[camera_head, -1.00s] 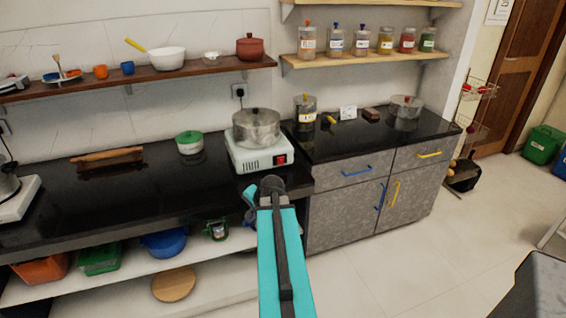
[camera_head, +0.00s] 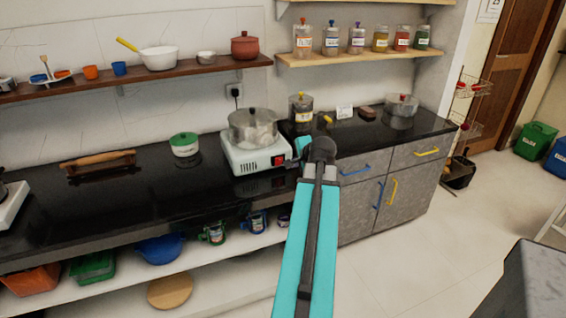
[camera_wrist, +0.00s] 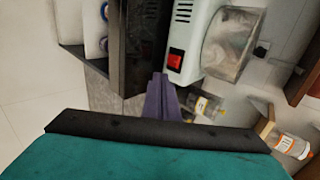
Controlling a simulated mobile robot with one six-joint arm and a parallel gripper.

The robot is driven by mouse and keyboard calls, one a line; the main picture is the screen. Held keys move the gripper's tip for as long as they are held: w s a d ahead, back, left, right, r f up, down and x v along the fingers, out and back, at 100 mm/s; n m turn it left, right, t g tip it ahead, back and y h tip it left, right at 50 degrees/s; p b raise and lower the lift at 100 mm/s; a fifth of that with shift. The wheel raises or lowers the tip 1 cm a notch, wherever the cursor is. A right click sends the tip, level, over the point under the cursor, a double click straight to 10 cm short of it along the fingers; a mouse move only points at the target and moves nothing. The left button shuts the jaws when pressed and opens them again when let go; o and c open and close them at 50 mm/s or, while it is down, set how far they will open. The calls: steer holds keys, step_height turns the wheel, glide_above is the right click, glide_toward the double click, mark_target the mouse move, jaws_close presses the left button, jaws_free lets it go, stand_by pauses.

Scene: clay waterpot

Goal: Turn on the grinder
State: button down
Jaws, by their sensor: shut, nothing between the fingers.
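The grinder (camera_head: 255,148) has a white base with a clear lidded jar on top. In the wrist view the red switch (camera_wrist: 175,60) shows on the white base (camera_wrist: 205,38). My gripper (camera_head: 293,163) is just right of the switch in the head view, partly hidden by my arm. In the wrist view my gripper (camera_wrist: 161,80) is shut and empty, its tips close to the switch. I cannot tell whether they touch it.
A wooden shelf (camera_head: 150,77) runs above.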

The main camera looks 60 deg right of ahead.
mark_target(280, 162)
steer(key=shift+d, duration=0.1)
steer(key=p+x, duration=0.1)
steer(key=x, duration=0.8)
steer(key=shift+w+d+f, duration=0.2)
steer(key=shift+f, duration=0.05)
steer(key=shift+w+d+r+p, duration=0.1)
steer(key=shift+w+d+p, duration=0.4)
steer(key=shift+w, duration=0.3)
steer(key=shift+w+d+r+p, duration=0.1)
steer(key=shift+w+d+p, duration=0.25)
steer(key=shift+w+d, duration=0.4)
steer(key=shift+a, duration=0.1)
